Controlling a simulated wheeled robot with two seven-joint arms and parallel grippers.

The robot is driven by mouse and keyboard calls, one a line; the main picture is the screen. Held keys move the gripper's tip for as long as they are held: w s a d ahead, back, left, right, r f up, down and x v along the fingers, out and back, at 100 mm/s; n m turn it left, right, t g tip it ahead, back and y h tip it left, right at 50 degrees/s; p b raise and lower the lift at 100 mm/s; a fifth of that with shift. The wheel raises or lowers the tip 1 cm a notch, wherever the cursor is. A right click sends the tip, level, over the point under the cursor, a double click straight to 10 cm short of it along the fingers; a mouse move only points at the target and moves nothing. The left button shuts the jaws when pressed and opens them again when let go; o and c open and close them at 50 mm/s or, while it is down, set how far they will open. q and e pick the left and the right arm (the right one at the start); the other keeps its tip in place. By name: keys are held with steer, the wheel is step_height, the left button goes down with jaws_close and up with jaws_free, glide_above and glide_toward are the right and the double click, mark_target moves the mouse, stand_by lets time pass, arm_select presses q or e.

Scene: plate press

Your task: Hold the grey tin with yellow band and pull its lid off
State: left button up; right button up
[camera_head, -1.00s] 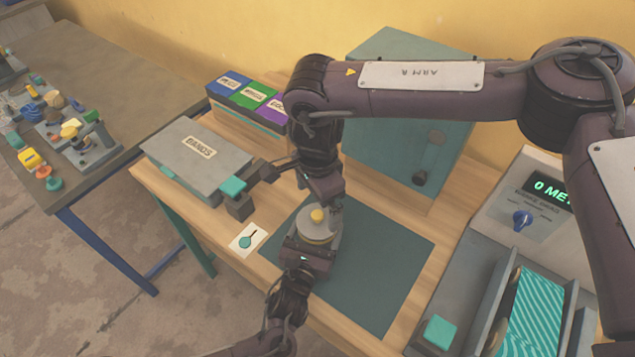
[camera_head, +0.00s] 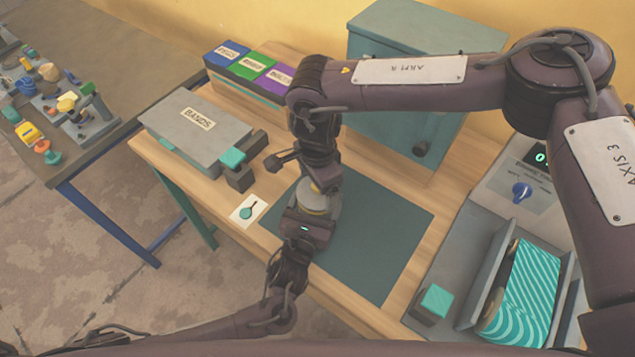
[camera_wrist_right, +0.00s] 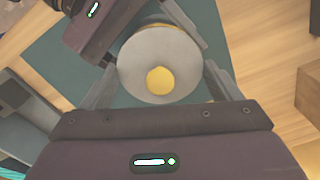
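The grey tin (camera_head: 322,204) stands on the dark teal mat, largely hidden between my two grippers. In the right wrist view its round grey lid (camera_wrist_right: 140,72) shows from above, with a yellow knob (camera_wrist_right: 160,80) and a bit of yellow band at the edge. The lid is on the tin. My left gripper (camera_head: 308,222) is at the tin's near side, its fingers along both sides of the body, seemingly closed on it. My right gripper (camera_head: 324,188) points down from above. In its wrist view its fingers (camera_wrist_right: 160,72) are apart on either side of the lid, with small gaps.
The teal mat (camera_head: 375,245) is clear right of the tin. A picture card (camera_head: 247,211) lies left of it. A grey case marked BANDS (camera_head: 198,135), coloured boxes (camera_head: 248,68), a teal cabinet (camera_head: 420,40) and a machine with a striped roll (camera_head: 525,290) stand around.

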steer(key=shift+c, duration=1)
steer(key=shift+r, duration=0.25)
steer(key=shift+r, duration=0.9)
steer(key=shift+r, duration=0.1)
steer(key=shift+r, duration=1.95)
arm_select(q)
steer(key=o, duration=1.4)
